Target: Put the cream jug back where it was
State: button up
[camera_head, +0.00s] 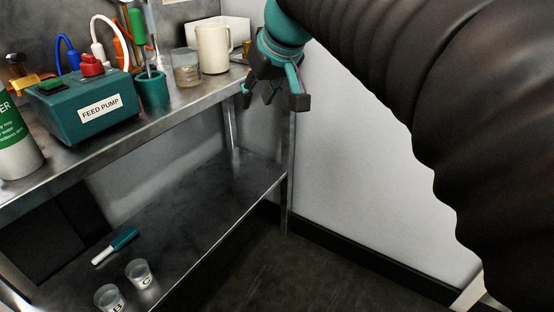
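The cream jug (213,50) stands upright on the upper steel shelf, near its right end. A clear beaker stands just to its left. My gripper (274,99) hangs to the right of the jug, by the right end of the upper shelf, pointing down. Its dark fingers are spread apart with nothing seen between them. The gripper appears apart from the jug.
The upper shelf (110,142) holds a green feed pump box (82,108), the clear beaker (186,68), a green cup (152,90) with tools and a white bottle (16,145). Labelled cups (139,273) and a green-and-white marker-like object (116,246) are on the lower shelf.

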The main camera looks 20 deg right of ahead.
jog(key=s+f+m+g+h, duration=0.1)
jog(key=s+f, duration=1.6)
jog(key=f, duration=0.2)
jog(key=shift+s+a+m+h, duration=0.15)
jog(key=shift+a+m+h, duration=0.15)
